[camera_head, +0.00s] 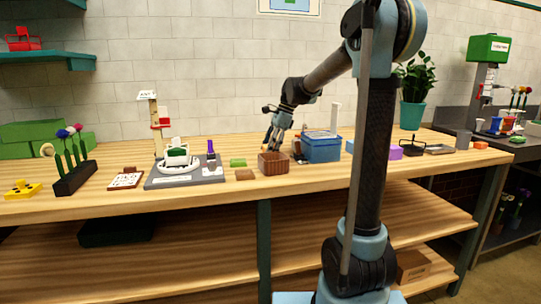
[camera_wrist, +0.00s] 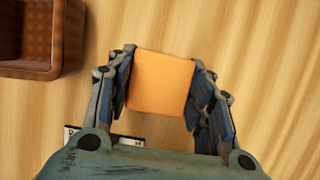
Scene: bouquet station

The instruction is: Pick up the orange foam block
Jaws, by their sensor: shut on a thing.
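The orange foam block (camera_wrist: 160,83) is a plain orange square shape in the wrist view. It sits between the two fingers of my gripper (camera_wrist: 163,85), which press on its left and right sides. In the head view my gripper (camera_head: 270,148) points down just behind the brown woven basket (camera_head: 273,166). There the block is mostly hidden by the fingers and basket. I cannot tell whether the block touches the table or hangs just above it.
The brown basket also shows at top left of the wrist view (camera_wrist: 67,40), close to my left finger. A blue box (camera_head: 321,150) stands right of my gripper. A grey tray with a white scale (camera_head: 185,180) lies left. A small label (camera_wrist: 75,134) lies near my left finger.

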